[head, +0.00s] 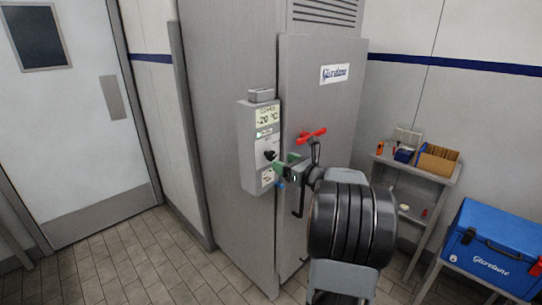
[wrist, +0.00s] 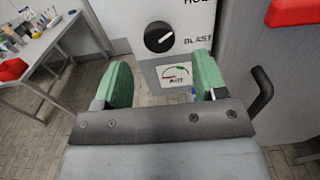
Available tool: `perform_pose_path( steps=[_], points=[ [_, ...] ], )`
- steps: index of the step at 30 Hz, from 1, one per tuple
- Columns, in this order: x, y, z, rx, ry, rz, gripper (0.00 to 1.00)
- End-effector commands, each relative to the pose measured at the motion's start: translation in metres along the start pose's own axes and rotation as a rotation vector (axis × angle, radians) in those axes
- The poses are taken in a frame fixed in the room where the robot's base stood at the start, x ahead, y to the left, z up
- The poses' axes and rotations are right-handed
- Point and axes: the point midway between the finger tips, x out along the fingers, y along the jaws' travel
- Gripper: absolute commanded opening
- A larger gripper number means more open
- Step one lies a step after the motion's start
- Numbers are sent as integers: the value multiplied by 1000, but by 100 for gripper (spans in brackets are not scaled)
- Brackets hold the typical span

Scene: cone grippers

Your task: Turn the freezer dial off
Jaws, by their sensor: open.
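The freezer (head: 235,60) is a tall grey cabinet with a control box (head: 257,130) on its side, whose display reads about -20 °C. The dial (wrist: 159,37) is a round black knob with a white pointer line, set on the white panel; it also shows in the head view (head: 270,155). The words HOLD, partly cut off, and BLAST are printed near it. My gripper (wrist: 160,80) has green fingers, spread open and empty, below the dial in the wrist view and in front of the gauge. In the head view my gripper (head: 279,169) is close to the box's lower front.
A red handle (head: 312,135) sticks out from the freezer door just right of my gripper. A shelf (head: 418,168) with boxes and a blue cooler (head: 490,245) stand at the right. Floor at the left is clear.

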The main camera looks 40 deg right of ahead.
Motion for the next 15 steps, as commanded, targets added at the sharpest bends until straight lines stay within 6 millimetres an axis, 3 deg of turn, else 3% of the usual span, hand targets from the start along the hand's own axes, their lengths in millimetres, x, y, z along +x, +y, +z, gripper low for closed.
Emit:
perform_pose_path(
  steps=[6, 15],
  points=[
    [38, 1, 0, 0, 2, 4, 65],
    [63, 1, 0, -2, 2, 1, 65]
  ],
)
